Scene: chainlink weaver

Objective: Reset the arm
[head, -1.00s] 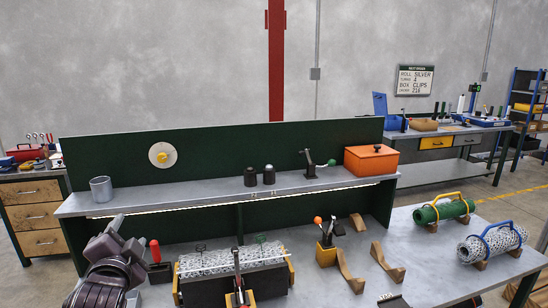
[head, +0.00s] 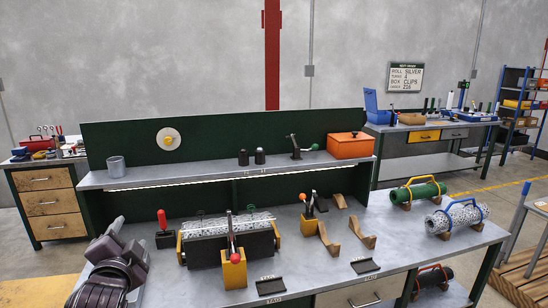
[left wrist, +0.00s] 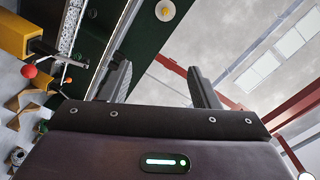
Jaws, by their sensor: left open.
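My left gripper (head: 112,246) and forearm, dark grey, rise at the lower left in the head view. In the left wrist view its two dark fingers (left wrist: 158,66) stand wide apart with nothing between them, so it is open and empty. In the head view it is left of the black clamp block (head: 230,246) with a speckled mesh roll (head: 245,222) on top. It appears apart from the red-handled tool (head: 162,228). My right gripper does not show.
The grey bench (head: 330,270) carries wooden cradles (head: 327,238), a green roll (head: 420,192) and a silver roll (head: 455,218). A raised shelf (head: 200,176) holds a grey cup (head: 116,166) and an orange box (head: 350,145). Wooden drawers (head: 48,207) stand at left.

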